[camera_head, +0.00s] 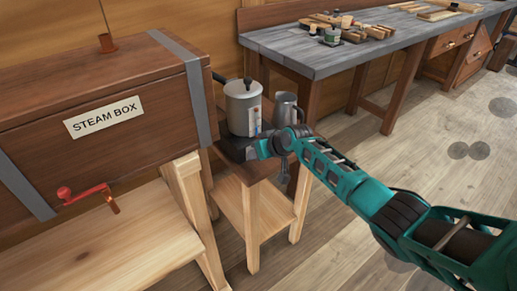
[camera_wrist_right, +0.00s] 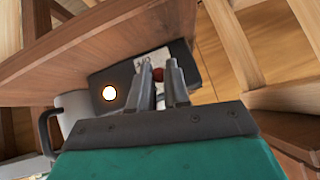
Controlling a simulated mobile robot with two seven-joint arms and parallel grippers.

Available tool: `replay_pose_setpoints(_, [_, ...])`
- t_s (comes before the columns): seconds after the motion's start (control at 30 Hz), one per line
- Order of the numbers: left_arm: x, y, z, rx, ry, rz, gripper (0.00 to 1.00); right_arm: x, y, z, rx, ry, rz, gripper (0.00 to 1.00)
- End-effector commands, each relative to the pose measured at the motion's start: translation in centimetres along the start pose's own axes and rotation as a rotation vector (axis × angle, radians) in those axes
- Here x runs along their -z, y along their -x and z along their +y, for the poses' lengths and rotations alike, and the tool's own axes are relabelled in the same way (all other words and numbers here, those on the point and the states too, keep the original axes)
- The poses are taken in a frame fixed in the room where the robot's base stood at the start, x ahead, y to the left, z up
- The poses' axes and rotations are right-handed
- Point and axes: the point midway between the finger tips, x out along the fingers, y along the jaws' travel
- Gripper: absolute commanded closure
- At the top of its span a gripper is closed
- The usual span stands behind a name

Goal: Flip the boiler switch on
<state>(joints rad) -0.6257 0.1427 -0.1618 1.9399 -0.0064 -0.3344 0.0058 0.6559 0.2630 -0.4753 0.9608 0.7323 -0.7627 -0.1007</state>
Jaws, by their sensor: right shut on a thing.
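The silver boiler (camera_head: 243,108) stands upright on a small wooden stand beside the steam box. A dark switch box (camera_head: 234,151) is at the stand's front edge below it; in the right wrist view the dark box (camera_wrist_right: 124,78) carries a glowing round lamp (camera_wrist_right: 109,93) and a white label with partly hidden lettering. A red-tipped switch lever (camera_wrist_right: 158,74) shows between my right fingertips. My right gripper (camera_wrist_right: 165,76) is shut on this lever; in the head view it (camera_head: 262,150) is at the box. The fingers hide most of the lever. My left gripper is out of view.
A grey metal jug (camera_head: 285,110) stands right behind my right wrist; in the wrist view it (camera_wrist_right: 76,106) is left of the box. The steam box (camera_head: 95,120) with a red crank (camera_head: 88,194) is at left.

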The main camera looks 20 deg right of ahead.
Motion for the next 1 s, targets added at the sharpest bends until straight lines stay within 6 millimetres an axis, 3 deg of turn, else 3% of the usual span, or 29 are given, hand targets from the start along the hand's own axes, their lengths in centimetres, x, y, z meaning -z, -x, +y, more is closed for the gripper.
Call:
replay_pose_setpoints(0.63, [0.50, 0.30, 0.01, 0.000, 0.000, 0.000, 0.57, 0.07, 0.00, 0.00, -0.009, -0.004, -0.050, 1.00])
replay_pose_setpoints(0.67, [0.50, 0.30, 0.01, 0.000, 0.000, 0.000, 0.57, 0.07, 0.00, 0.00, -0.009, -0.004, -0.050, 0.81])
replay_pose_setpoints(0.7, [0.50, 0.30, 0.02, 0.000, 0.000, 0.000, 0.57, 0.08, 0.00, 0.00, -0.009, -0.004, -0.050, 0.77])
replay_pose_setpoints(0.87, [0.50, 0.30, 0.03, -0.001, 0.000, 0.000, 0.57, 0.12, 0.01, -0.01, -0.009, -0.004, -0.048, 0.62])
replay_pose_setpoints(1.0, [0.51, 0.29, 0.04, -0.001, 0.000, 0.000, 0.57, 0.14, 0.01, -0.02, -0.009, -0.004, -0.047, 0.62])
